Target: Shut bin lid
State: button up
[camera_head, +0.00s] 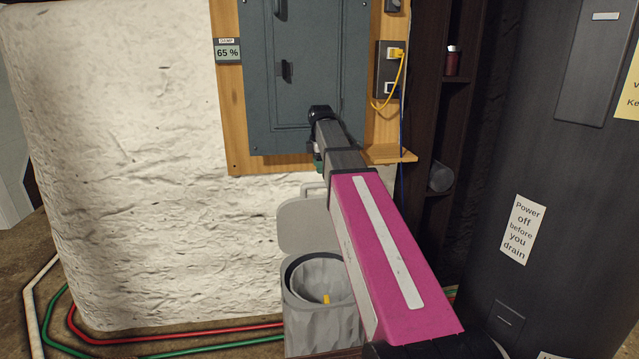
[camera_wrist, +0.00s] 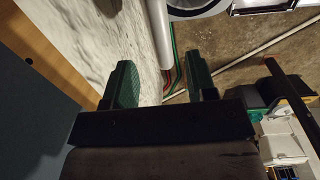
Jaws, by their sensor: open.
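The grey bin (camera_head: 322,325) stands on the floor against the white wall in the head view. Its lid (camera_head: 303,228) is open, tilted up at the back of the bin. A liner and a small yellow item show inside. My arm hides the right part of the bin and lid. My gripper (camera_head: 320,125) is above the lid, in front of the grey electrical panel and apart from the bin. In the wrist view my gripper (camera_wrist: 162,84) is open, with nothing between its two green-padded fingers. I cannot make out the bin lid in the wrist view.
The electrical panel (camera_head: 290,70) on its wooden board is close to my gripper. A small wooden shelf (camera_head: 389,154) and a yellow cable (camera_head: 400,80) are right of it. A tall dark cabinet (camera_head: 540,200) stands at right. Coloured pipes (camera_head: 220,335) run along the floor.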

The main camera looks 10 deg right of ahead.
notch_tip(320, 180, down, 7)
jog(key=shift+w+f, duration=0.1)
dwell(0.3)
grip_shut()
